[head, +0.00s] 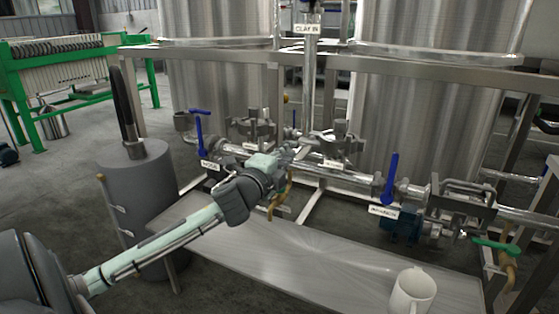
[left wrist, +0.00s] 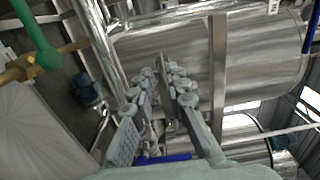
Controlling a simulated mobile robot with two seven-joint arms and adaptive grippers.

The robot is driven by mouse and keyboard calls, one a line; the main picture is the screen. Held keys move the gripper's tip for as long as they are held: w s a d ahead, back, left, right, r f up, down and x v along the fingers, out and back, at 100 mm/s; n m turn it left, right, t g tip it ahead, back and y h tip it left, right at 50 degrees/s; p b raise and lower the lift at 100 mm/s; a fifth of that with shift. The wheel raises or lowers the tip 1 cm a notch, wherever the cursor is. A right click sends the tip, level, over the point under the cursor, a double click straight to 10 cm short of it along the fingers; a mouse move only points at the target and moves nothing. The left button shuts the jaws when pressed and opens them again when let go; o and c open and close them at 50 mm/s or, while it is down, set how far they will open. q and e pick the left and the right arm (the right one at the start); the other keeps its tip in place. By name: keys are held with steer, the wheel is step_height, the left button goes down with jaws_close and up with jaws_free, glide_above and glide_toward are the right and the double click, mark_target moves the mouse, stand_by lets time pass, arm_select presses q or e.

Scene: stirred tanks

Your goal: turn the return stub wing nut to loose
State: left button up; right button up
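My left gripper (head: 298,151) reaches in from the left among the steel pipe fittings below the tanks. In the left wrist view its two pad-lined fingers (left wrist: 168,75) run forward with a narrow gap between them, and I see nothing clearly gripped. A clamp fitting (head: 337,147) with a small label stands just right of the fingertips; another clamp fitting (head: 252,130) is to their left. I cannot make out the return stub wing nut or its position; the labels near the clamps are too small to read. I cannot tell whether the fingertips touch a fitting. My right gripper is not in view.
Blue valve levers (head: 200,130) and (head: 390,178) stand up either side of the gripper. A frame rail (head: 420,73) crosses above. A metal bench (head: 330,265) with a white mug (head: 411,292) lies below. A grey cylinder (head: 140,195) stands left, beside my arm.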

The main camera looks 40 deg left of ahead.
arm_select(q)
steer(key=v, duration=0.5)
steer(key=shift+s, duration=0.15)
steer(key=s+f+n+g+p, duration=0.1)
steer(key=s+f+n+g, duration=0.2)
steer(key=f, duration=0.4)
steer(key=s+d+f+n+g+y+p, duration=0.1)
steer(key=s+f+n+g, duration=0.1)
steer(key=f, duration=0.5)
steer(key=s+f+n+g+p, duration=0.1)
steer(key=s+f+n+g, duration=0.2)
steer(key=f, duration=0.4)
steer(key=s+d+f+n+g+h+p, duration=0.1)
steer(key=s+d+f+n+g+h, duration=0.2)
steer(key=s+d+f, duration=1.1)
steer(key=s+f+n+g, duration=0.1)
steer(key=n+g, duration=0.1)
steer(key=g, duration=0.1)
steer(key=shift+s+f+n+g+h+p, duration=0.15)
steer(key=shift+f+n+g+h+p, duration=0.05)
steer(key=shift+n+g+h+p, duration=0.15)
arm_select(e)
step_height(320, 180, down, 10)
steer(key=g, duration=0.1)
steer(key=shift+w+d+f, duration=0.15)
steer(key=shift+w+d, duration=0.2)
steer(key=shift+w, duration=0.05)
arm_select(q)
steer(key=shift+d, duration=0.15)
